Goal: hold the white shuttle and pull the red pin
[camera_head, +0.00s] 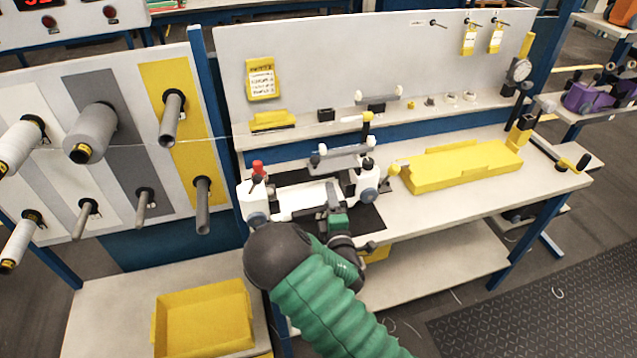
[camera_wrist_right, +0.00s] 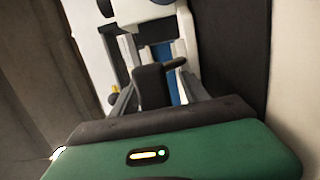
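A red-topped pin (camera_head: 258,168) stands upright on the white block at the left end of the fixture on the bench. A white piece (camera_head: 308,197), which looks like the white shuttle, lies in the middle of the fixture between its two white end blocks. My right gripper (camera_head: 333,205) reaches in from the front over the fixture's near side, close to the white piece; contact is unclear. In the right wrist view, grey and dark parts (camera_wrist_right: 152,85) beyond my green gripper body overlap white fixture parts, so its opening is unclear. My left gripper is not in view.
A white end block with a round dial (camera_head: 368,178) stands at the fixture's right. A yellow tray (camera_head: 460,165) lies farther right on the bench. Thread spools (camera_head: 92,133) project from the left panel. A yellow bin (camera_head: 203,320) sits below left.

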